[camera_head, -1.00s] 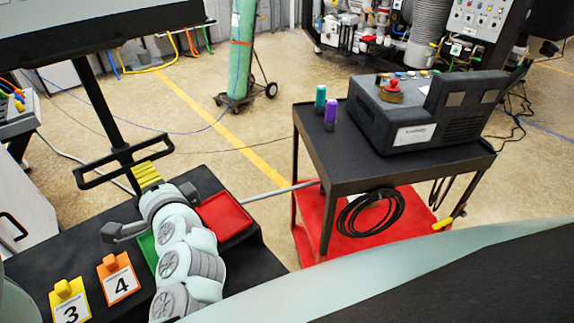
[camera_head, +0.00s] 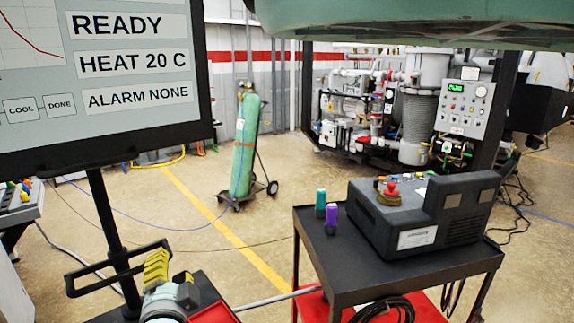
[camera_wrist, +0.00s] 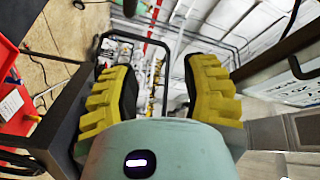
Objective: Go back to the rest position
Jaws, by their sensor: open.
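My gripper (camera_head: 157,262) shows at the bottom left of the head view, its yellow ribbed fingers pointing up beside a black handle frame on the monitor's post. In the wrist view my gripper (camera_wrist: 160,88) has its two yellow fingers wide apart, with nothing between them. The dark frame shows beyond the fingers there. I cannot tell the exact gap between the gripper and the frame. Most of the arm is below the head view's edge.
A monitor (camera_head: 100,75) reads READY, HEAT 20 C, ALARM NONE. A red tray (camera_head: 216,313) lies right of my gripper. A black cart (camera_head: 385,283) carries a dark device (camera_head: 425,215) and teal and purple cylinders. A green gas bottle (camera_head: 245,145) stands behind; open floor lies between.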

